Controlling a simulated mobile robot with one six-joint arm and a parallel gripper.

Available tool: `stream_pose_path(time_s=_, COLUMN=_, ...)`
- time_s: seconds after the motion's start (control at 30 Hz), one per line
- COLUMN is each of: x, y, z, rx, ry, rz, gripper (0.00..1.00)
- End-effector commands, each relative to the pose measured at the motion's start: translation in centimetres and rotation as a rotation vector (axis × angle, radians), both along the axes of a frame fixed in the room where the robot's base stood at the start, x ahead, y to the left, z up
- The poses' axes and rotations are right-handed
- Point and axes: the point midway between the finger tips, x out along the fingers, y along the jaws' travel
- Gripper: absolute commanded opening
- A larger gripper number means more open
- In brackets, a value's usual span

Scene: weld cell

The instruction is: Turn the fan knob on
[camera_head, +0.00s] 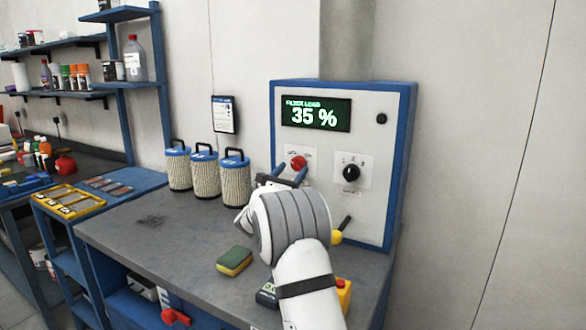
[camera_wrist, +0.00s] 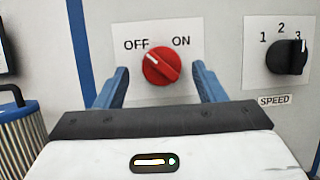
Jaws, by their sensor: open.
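The red fan knob (camera_wrist: 161,66) sits on a white plate marked OFF and ON on the panel. Its white line points up and left, towards OFF. In the head view the same red knob (camera_head: 298,162) shows just above my gripper. My gripper (camera_wrist: 160,70) is open, with one blue finger to the left of the knob and one to the right. Gaps show between the fingers and the knob in the wrist view. In the head view my gripper (camera_head: 286,176) is at the panel's lower left, and my wrist hides part of the panel.
A black speed knob (camera_wrist: 287,56) is right of the red one, its mark near 3. The display (camera_head: 316,115) reads 35 %. Filter canisters (camera_head: 206,175) stand left of the panel.

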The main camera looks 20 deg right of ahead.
Motion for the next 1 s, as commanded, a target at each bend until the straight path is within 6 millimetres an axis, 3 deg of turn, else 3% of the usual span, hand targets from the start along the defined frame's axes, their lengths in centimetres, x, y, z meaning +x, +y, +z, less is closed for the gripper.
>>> stream_pose_path(time_s=0.13, x=0.51, y=-1.09, z=0.42, rx=0.001, ry=0.0, rz=-0.003, gripper=0.64)
stream_pose_path(time_s=0.4, x=0.58, y=-1.27, z=0.45, rx=0.001, ry=0.0, rz=-0.003, gripper=0.64)
stream_pose_path(time_s=1.0, x=0.47, y=-1.12, z=0.45, rx=0.001, ry=0.0, rz=-0.007, gripper=0.19)
